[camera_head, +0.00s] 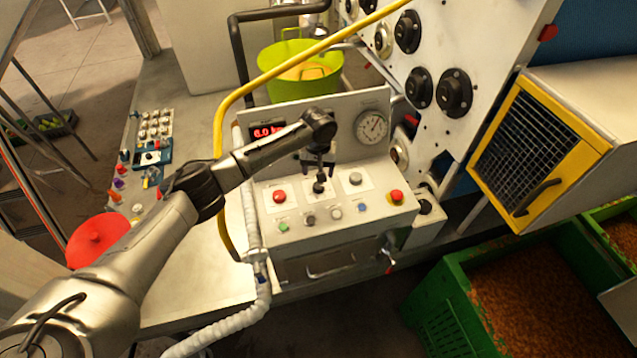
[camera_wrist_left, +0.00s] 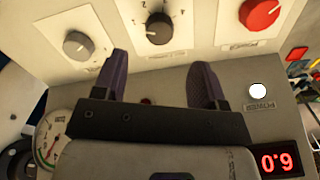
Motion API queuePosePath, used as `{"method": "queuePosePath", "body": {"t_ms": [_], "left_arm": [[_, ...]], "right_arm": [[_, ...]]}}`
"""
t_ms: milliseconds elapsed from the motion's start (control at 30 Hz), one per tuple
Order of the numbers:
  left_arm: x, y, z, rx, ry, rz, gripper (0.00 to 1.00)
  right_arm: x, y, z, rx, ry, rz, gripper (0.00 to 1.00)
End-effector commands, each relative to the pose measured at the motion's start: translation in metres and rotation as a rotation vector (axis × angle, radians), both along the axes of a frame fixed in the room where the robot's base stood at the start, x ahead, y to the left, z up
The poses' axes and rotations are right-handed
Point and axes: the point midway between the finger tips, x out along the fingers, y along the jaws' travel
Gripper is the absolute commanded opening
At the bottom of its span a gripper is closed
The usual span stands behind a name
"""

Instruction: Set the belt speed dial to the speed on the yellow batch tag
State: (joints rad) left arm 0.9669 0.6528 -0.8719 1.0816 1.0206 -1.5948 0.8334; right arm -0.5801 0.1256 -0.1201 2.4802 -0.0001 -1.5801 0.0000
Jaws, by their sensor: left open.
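A black dial (camera_head: 319,187) sits in the middle of the sloped control panel; in the left wrist view the black dial (camera_wrist_left: 158,28) has a numbered scale with 2 and 4 legible. Whether its label names belt speed, I cannot read. My left gripper (camera_head: 318,167) is over this dial. In the left wrist view my left gripper (camera_wrist_left: 160,75) has its fingers apart, with nothing between them and the dial just beyond. I cannot make out a yellow batch tag. My right gripper is not in view.
A red stop button (camera_head: 396,196) is at the panel's right. A round gauge (camera_head: 371,127) stands behind. A yellow pipe (camera_head: 258,83) crosses the scene. Green crates (camera_head: 440,300) stand at lower right.

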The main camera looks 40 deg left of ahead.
Motion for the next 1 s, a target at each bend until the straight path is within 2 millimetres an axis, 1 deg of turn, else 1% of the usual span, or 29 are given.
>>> {"method": "queuePosePath", "body": {"t_ms": [33,200,400,600,933,1000], "left_arm": [[0.0,-0.001,-0.01,-0.001,0.003,0.001,0.65],[0.0,0.0,-0.037,0.0,0.002,0.0,0.65],[0.0,0.0,-0.06,-0.001,0.001,0.0,0.65],[0.0,0.0,-0.07,0.001,-0.001,-0.001,0.65],[0.0,0.0,-0.071,0.001,-0.001,-0.002,0.65],[0.0,0.0,-0.071,0.0,-0.001,-0.002,0.59]], "right_arm": [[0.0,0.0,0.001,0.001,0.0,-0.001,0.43],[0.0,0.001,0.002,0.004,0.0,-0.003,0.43],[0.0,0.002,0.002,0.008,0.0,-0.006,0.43],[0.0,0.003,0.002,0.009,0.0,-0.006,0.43],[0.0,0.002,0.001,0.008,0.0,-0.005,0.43],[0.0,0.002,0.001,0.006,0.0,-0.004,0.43]]}}
